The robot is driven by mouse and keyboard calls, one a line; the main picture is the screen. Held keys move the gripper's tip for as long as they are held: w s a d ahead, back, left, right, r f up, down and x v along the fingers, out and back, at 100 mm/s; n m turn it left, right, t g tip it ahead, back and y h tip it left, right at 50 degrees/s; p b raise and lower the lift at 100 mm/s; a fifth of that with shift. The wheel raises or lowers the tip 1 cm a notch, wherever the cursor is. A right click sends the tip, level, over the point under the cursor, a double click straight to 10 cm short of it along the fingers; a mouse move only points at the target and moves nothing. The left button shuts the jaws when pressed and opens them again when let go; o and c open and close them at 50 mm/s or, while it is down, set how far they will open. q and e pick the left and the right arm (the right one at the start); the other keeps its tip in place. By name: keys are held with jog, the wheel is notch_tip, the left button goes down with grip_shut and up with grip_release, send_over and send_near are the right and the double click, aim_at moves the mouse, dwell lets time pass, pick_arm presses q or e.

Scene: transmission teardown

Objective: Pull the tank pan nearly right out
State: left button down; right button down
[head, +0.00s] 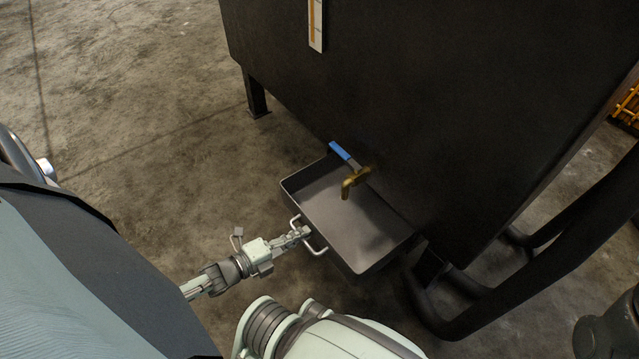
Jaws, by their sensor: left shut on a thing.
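The tank pan (328,207) is a shallow dark grey tray on the floor beneath the tank. Its near part sticks out from under the tank's front, and its far part is hidden by the tank. A pale handle (318,250) is on its near side. My left gripper (303,233) is shut on this handle. The inside of the pan that shows looks empty. My right gripper does not show.
The large dark tank (430,100) stands on short legs (256,95). A brass tap (350,184) with a blue lever (340,151) overhangs the pan. Thick black pipes (480,305) run at the right. The concrete floor (150,130) at left is clear.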

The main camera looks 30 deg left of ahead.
pick_arm(q)
jog(key=v, duration=0.3)
jog(key=shift+a+f, duration=0.15)
jog(key=shift+f, duration=0.15)
jog(key=c, duration=1.9)
grip_release()
jog(key=shift+s, duration=0.15)
jog(key=v, duration=1.2)
